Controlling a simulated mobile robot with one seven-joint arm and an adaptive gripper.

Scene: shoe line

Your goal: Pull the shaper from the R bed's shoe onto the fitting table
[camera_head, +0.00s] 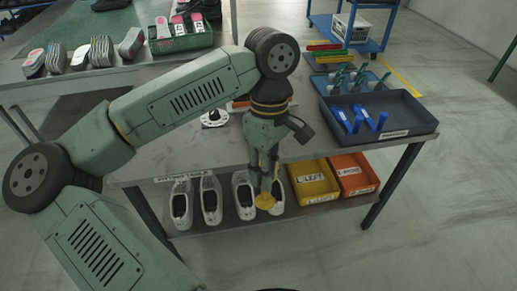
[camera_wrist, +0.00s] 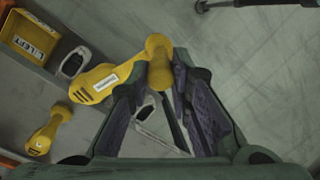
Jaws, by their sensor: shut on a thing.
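My gripper (camera_head: 265,186) hangs in front of the fitting table (camera_head: 165,88), below the level of its top. It is shut on a yellow shaper, whose rounded end shows below the fingers (camera_head: 265,202). In the wrist view, the fingertips (camera_wrist: 161,68) close around the shaper's knobbed end, and its labelled body (camera_wrist: 97,83) points left. A row of white shoes (camera_head: 209,198) stands on the lower shelf; my gripper partly covers those at the right. One shoe (camera_wrist: 73,63) shows beside the shaper in the wrist view. I cannot tell which shoe is the R bed's.
A yellow bin (camera_head: 314,184) and an orange bin (camera_head: 353,174) stand right of the shoes. Another yellow piece (camera_wrist: 43,132) shows at the lower left of the wrist view. A dark tray (camera_head: 410,115) with blue pieces is on the tabletop's right.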

